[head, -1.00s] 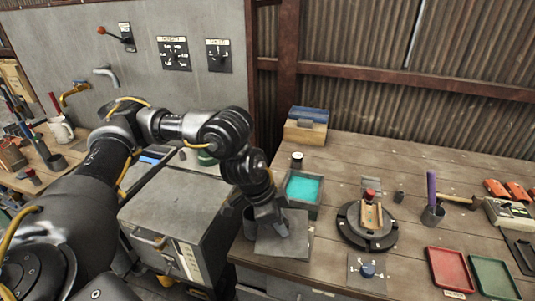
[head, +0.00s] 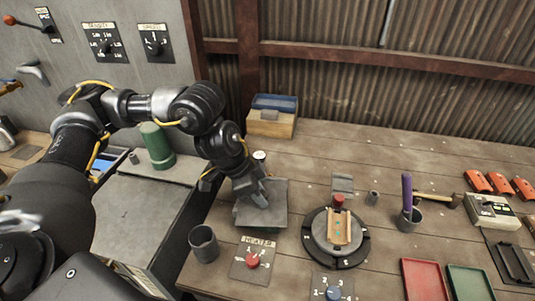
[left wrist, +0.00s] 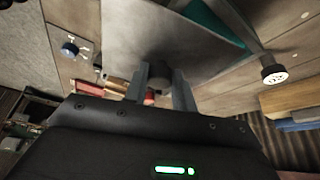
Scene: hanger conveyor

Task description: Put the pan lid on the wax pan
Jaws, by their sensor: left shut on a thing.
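The pan lid (head: 277,205) is a flat grey square plate with a round knob. My left gripper (head: 258,197) is shut on the knob, which shows between its fingers in the left wrist view (left wrist: 160,82). I cannot tell whether lid and pan touch. My right gripper is not in view.
A grey cup (head: 204,245) and the heater knob panel (head: 253,260) stand in front of the lid. A round turntable (head: 320,255) is to its right, and a wooden box (head: 272,125) behind. Red and green trays lie at front right.

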